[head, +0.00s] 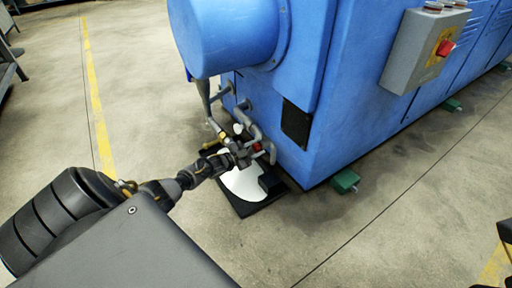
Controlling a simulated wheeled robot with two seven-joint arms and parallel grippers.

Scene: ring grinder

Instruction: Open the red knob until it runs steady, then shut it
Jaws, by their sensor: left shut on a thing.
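The red knob (257,147) is small and sits low among the grey pipes at the near corner of the blue machine. My left gripper (243,152) reaches in from the left and is shut at the knob, with its fingers hiding part of it. I take the knob to be what it holds, though the contact is small in the picture. Only dark parts at the right edge may belong to my right arm; its jaws cannot be made out.
The grey pipes (252,130) stand close around my left gripper. A black tray (243,208) with a white patch (242,184) lies on the floor below. The blue machine (350,90) carries a grey switch box (412,62). A green foot (345,181) sticks out. Open floor lies in front.

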